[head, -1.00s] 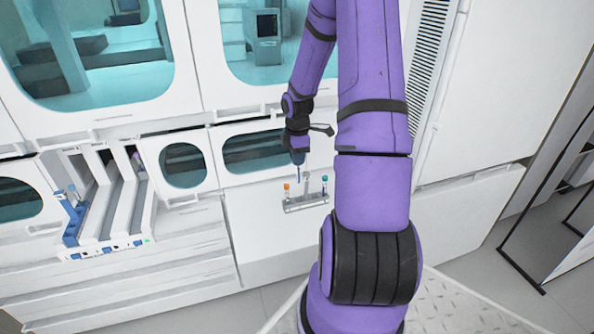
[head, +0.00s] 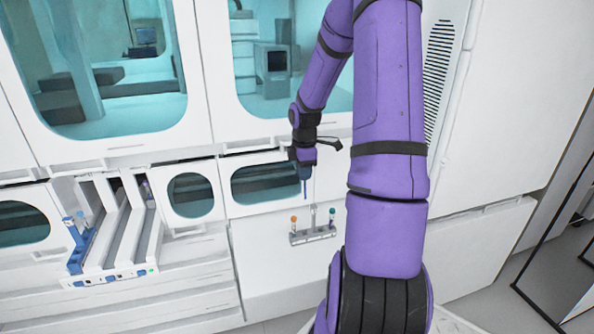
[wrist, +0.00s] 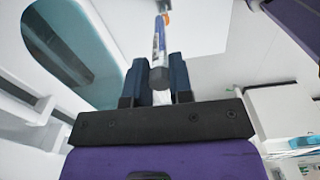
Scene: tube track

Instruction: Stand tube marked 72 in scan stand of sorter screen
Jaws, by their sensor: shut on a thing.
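My gripper (head: 304,176) is shut on a slim tube (head: 306,192) and holds it roughly upright above a small grey rack (head: 313,237), apart from it. In the wrist view, the tube (wrist: 159,48) runs away from between my two dark blue fingers (wrist: 164,78), with a dark grey near end and a white and blue label. I cannot read its number. The rack carries an orange-capped tube (head: 293,221), a grey post and a teal-capped tube (head: 332,213). I cannot make out which part is the scan stand.
At left stands a white unit with slanted channels (head: 122,240) and a blue holder (head: 80,252) with a tube in it. White wall panels with windows (head: 262,184) rise behind the gripper. The small rack is on the white front below them.

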